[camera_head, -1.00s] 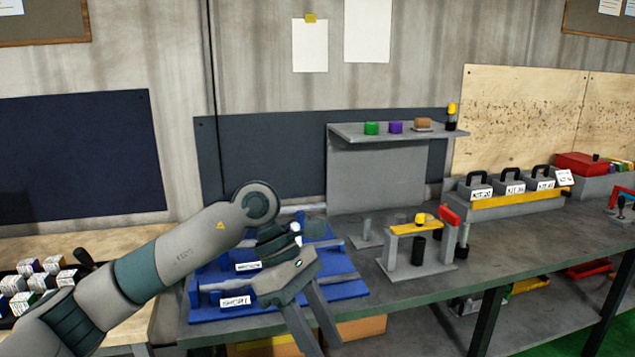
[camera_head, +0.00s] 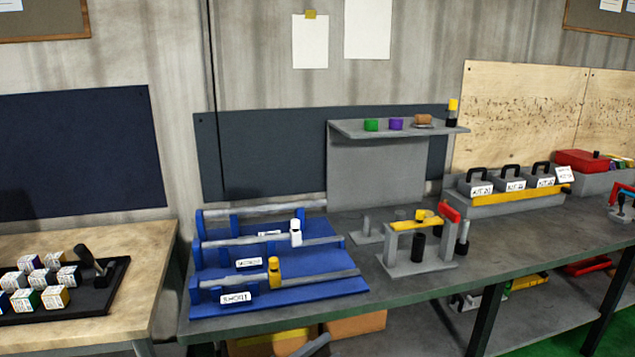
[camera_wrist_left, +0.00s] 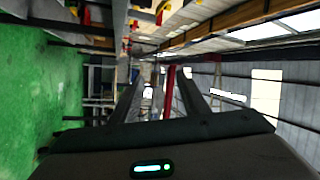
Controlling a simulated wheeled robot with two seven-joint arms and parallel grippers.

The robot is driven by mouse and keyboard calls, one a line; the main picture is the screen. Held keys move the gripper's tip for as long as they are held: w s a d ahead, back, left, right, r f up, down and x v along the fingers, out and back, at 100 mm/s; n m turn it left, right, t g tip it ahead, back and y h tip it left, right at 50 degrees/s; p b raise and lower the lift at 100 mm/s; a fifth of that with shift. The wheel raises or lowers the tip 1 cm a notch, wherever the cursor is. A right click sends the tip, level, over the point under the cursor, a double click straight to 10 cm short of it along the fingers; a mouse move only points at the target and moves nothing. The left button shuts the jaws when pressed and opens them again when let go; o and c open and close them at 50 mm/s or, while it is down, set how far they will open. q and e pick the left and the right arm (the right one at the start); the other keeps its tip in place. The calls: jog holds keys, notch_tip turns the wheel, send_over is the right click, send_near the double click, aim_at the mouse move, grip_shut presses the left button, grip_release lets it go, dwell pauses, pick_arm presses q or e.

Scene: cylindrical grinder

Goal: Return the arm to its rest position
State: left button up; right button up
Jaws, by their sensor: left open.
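My left gripper (camera_wrist_left: 162,95) shows in the left wrist view. Its two dark fingers stand apart with nothing between them. In the head view my left arm no longer covers the bench; a small grey piece at the bottom edge may be part of it, but I cannot tell. My right gripper is in neither view. The blue rack (camera_head: 345,288) stands on the left part of the bench with several grey bars lying across it. One bar carries a white collar (camera_head: 296,233) and the front bar a yellow collar (camera_head: 274,271).
A grey stand with a yellow top bar (camera_head: 408,225) is right of the rack. A grey shelf (camera_head: 385,133) holds small coloured parts. Handled kit boxes (camera_head: 513,186) stand farther right. A wooden table (camera_head: 120,240) at left bears a black tray (camera_head: 115,275) with labelled cubes.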

pick_arm(q)
jog(key=s+a+f+n+y, duration=0.4)
jog(key=a+f+n, duration=0.1)
jog(key=f, duration=0.6)
jog(key=s+a+f+n+t+y, duration=0.1)
jog(key=s+a+f+n+y, duration=0.35)
jog(key=f, duration=0.65)
jog(key=s+a+f+n+y, duration=0.4)
jog(key=f+n, duration=0.2)
jog(key=f, duration=0.6)
jog(key=s+a+f+n+g+y, duration=0.1)
jog(key=s+a+f+n+g, duration=0.1)
jog(key=s+f, duration=0.5)
jog(key=s+a+f+n+g+y, duration=0.1)
jog(key=s+f, duration=0.6)
jog(key=s, duration=1)
jog(key=s+a+f+n+g+y, duration=0.2)
jog(key=s+a+f+n+g, duration=0.2)
jog(key=s, duration=0.8)
notch_tip(320, 180, down, 4)
jog(key=shift+s+a+r+g, duration=0.2)
jog(key=shift+s+a+g, duration=0.2)
jog(key=shift+a+g, duration=0.5)
